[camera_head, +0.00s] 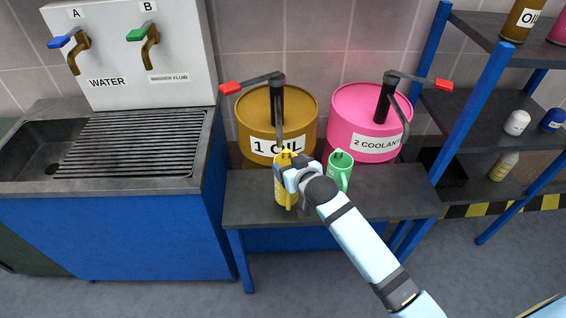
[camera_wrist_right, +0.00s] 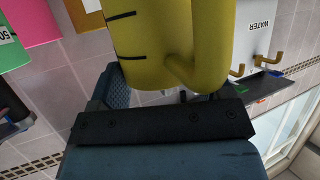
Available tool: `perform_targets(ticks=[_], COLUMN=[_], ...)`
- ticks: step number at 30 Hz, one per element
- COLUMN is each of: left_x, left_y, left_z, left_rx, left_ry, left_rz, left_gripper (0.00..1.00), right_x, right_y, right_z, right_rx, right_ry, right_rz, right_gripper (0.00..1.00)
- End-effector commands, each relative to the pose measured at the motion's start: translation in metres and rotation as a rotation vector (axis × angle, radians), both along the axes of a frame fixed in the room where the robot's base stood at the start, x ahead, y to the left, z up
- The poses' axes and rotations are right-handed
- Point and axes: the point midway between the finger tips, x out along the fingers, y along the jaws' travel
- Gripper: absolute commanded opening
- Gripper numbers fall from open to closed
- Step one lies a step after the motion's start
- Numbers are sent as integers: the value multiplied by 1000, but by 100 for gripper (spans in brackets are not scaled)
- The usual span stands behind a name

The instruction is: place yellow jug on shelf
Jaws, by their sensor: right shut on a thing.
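The yellow jug (camera_head: 279,190) is at the grey bench, below the spout of the oil drum, and partly hidden by my right gripper. My right gripper (camera_head: 292,181) is shut on the jug. In the right wrist view the jug (camera_wrist_right: 150,40) fills the top middle, with dark level marks and its handle showing. I cannot tell whether its base touches the bench. The shelf (camera_head: 455,82) is a blue-framed rack with dark boards at the right of the head view. My left gripper is not in view.
A green jug (camera_head: 341,170) stands on the bench (camera_head: 385,206) close to the right of my gripper. The brown oil drum (camera_head: 300,107) and pink coolant drum (camera_head: 345,120) stand behind. Small bottles (camera_head: 517,122) occupy the rack's right side. A sink (camera_head: 40,140) is at left.

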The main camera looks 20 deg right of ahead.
Motion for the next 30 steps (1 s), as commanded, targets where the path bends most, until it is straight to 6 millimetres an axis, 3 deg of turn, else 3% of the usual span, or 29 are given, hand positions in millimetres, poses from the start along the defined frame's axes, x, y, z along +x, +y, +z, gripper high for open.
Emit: perform_targets(ticks=[3,9,19,30], left_x=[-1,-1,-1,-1], left_y=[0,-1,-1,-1], left_z=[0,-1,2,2], left_rx=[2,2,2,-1], left_ry=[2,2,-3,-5], left_rz=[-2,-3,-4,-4], left_gripper=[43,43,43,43], right_x=[29,49,49,49], right_y=[3,6,6,6], right_z=[2,0,-34,-39], right_rx=[0,0,0,1], right_ry=[-2,0,1,0], right_rz=[0,0,0,0], right_gripper=[33,33,33,33])
